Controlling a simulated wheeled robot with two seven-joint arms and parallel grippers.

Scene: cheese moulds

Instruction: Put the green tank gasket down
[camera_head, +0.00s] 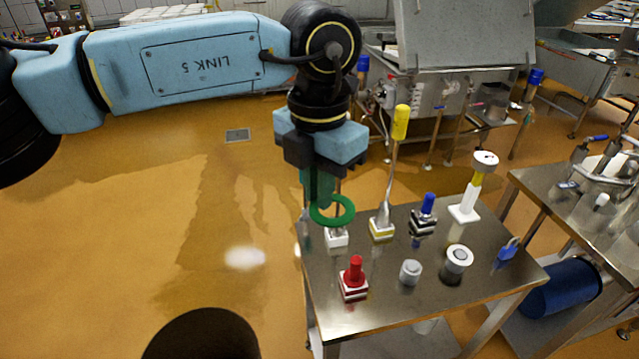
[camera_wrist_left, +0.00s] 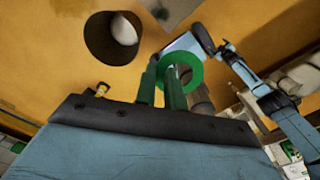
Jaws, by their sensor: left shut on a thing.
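The green tank gasket (camera_head: 346,212) is a flat ring. My left gripper (camera_head: 322,203) points down and is shut on it, over the table's back left corner. In the head view the ring appears just above a white block (camera_head: 337,242); I cannot tell whether they touch. The gasket also shows in the left wrist view (camera_wrist_left: 195,70), at the tips of the green fingers.
The steel table (camera_head: 385,312) holds a yellow-handled tool (camera_head: 400,122), a red-topped block (camera_head: 354,282), a blue-topped block (camera_head: 424,216), a grey cylinder (camera_head: 410,272), a round white-rimmed piece (camera_head: 458,260), a white stand (camera_head: 466,212) and a blue padlock (camera_head: 506,253). The front of the table is clear.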

